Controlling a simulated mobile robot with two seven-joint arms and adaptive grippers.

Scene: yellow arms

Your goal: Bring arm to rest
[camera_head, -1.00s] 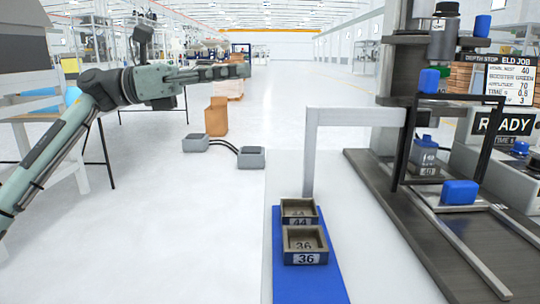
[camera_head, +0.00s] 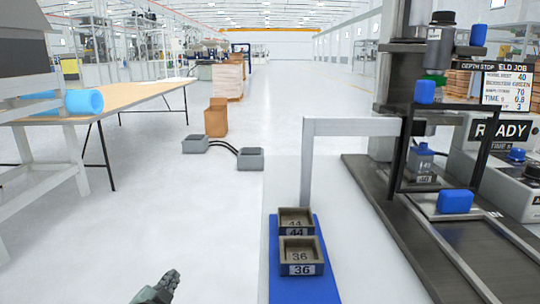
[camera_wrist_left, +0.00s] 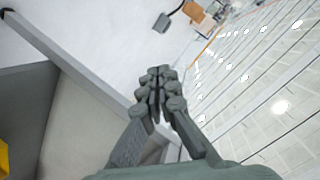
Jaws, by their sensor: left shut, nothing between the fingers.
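My left gripper (camera_head: 168,282) shows at the bottom edge of the head view, low and left of the white bench. Only its fingers and a little of its body are in that view. In the left wrist view my left gripper (camera_wrist_left: 159,75) has its fingers together with nothing between them. It is apart from the bench and touches nothing that I can see. My left arm is otherwise below the head view. My right arm and gripper do not show.
On the white bench (camera_head: 375,250) a blue mat (camera_head: 290,288) holds trays 44 (camera_head: 296,220) and 36 (camera_head: 301,250). A welding press (camera_head: 400,130) with blue parts stands right. A wooden-topped table (camera_head: 130,97) is at left. Floor between is mostly clear.

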